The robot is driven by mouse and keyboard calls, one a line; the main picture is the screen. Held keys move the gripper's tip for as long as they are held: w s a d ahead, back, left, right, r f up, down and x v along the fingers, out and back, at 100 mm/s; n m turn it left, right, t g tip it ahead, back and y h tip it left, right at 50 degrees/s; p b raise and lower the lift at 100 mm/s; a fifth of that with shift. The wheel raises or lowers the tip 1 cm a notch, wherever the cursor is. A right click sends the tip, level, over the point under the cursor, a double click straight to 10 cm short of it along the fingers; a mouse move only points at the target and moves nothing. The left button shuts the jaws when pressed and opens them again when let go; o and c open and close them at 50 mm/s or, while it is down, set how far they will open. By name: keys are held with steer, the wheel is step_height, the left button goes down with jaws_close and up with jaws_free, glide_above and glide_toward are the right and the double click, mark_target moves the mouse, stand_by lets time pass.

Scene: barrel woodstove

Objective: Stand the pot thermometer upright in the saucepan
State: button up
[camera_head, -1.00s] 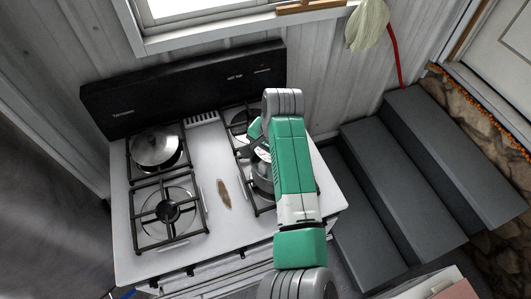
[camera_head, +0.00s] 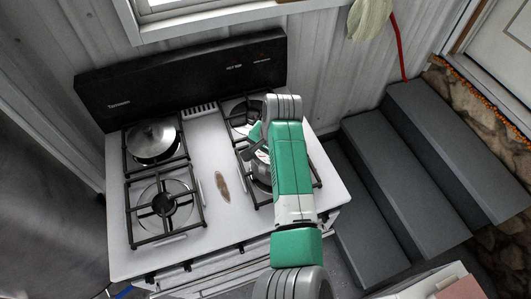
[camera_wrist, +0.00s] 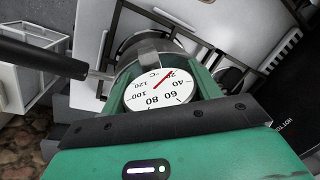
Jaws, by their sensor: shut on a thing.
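The pot thermometer (camera_wrist: 158,88) shows its round white dial, marked in °C with a red needle, facing the wrist camera. My gripper (camera_wrist: 160,60) is shut on it, with green finger parts on both sides of the dial. Its stem is hidden below the dial. The saucepan (camera_wrist: 128,46) lies behind the dial in the wrist view, its black handle (camera_wrist: 40,57) pointing left. In the head view the saucepan (camera_head: 261,187) is on the front right burner, largely covered by my arm. I cannot tell whether the stem is inside the saucepan.
A lidded pot (camera_head: 154,139) sits on the back left burner. The front left burner (camera_head: 163,204) is empty. A brown spoon rest (camera_head: 222,187) lies mid-stove. The black backsplash (camera_head: 180,80) rises behind, and grey steps (camera_head: 400,170) stand to the right.

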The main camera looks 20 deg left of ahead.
steer(key=shift+f, duration=0.15)
steer(key=o, duration=1)
steer(key=shift+c, duration=0.2)
steer(key=o, duration=0.3)
steer(key=shift+a, duration=0.15)
steer(key=shift+f, duration=0.1)
steer(key=r, duration=0.2)
steer(key=d+r, duration=0.1)
steer(key=r, duration=0.5)
steer(key=shift+d+r+p, duration=0.15)
steer(key=shift+d+p, duration=0.05)
steer(key=shift+p, duration=0.1)
